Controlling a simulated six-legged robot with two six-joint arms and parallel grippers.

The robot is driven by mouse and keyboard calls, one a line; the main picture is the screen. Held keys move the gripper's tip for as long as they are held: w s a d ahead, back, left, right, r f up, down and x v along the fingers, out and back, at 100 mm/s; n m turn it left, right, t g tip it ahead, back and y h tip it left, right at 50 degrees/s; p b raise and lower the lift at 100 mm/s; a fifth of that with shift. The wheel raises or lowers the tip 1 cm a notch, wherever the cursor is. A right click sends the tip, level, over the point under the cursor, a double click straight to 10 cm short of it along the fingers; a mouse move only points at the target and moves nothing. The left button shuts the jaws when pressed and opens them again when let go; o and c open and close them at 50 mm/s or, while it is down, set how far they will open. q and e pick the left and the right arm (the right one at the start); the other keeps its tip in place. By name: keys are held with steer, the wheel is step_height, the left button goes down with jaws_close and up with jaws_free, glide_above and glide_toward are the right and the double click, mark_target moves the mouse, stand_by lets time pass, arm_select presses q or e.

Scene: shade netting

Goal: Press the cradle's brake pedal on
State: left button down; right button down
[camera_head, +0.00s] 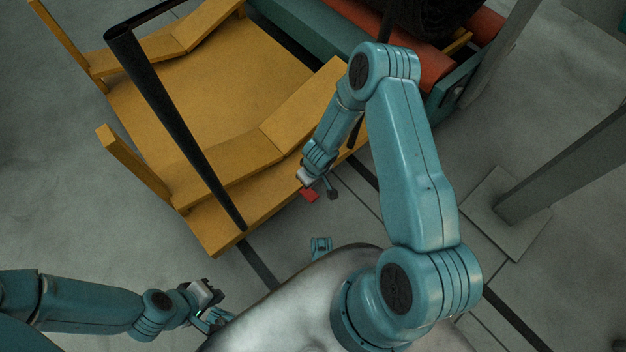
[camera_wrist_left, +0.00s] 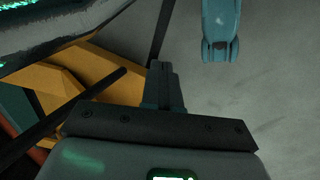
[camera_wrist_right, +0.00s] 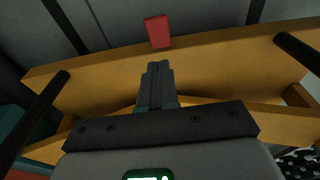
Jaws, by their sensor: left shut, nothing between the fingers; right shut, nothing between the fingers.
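The cradle (camera_head: 225,90) is a yellow wooden frame with a black handle bar, at the upper left of the head view. Its red brake pedal (camera_head: 309,195) sticks out low beside the near yellow board; it also shows beyond the board's edge in the right wrist view (camera_wrist_right: 157,32). My right gripper (camera_head: 331,190) is shut and empty, close to the pedal in the head view. In the right wrist view its fingertips (camera_wrist_right: 159,68) point toward the pedal, with yellow board showing between. My left gripper (camera_head: 222,318) is shut and empty at the lower left, away from the cradle.
The black handle bar (camera_head: 170,105) slants across the cradle's near side. A red and green roller assembly (camera_head: 425,65) lies behind the cradle. A grey post (camera_head: 570,155) on a floor plate stands at right. Grey floor is open at the left.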

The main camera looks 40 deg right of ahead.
step_height(320, 180, down, 8)
steer(key=b, duration=0.4)
steer(key=shift+f, duration=0.2)
steer(key=shift+s+f, duration=0.1)
steer(key=shift+f, duration=0.3)
steer(key=shift+s+f, duration=0.35)
steer(key=shift+s, duration=0.1)
steer(key=shift+s+f, duration=0.4)
steer(key=shift+f, duration=0.15)
steer(key=shift+s+d+f+b, duration=0.1)
steer(key=shift+s+f+b, duration=0.2)
steer(key=shift+f, duration=0.3)
steer(key=shift+s+f+b, duration=0.15)
steer(key=shift+f+b, duration=0.15)
steer(key=shift+f, duration=0.4)
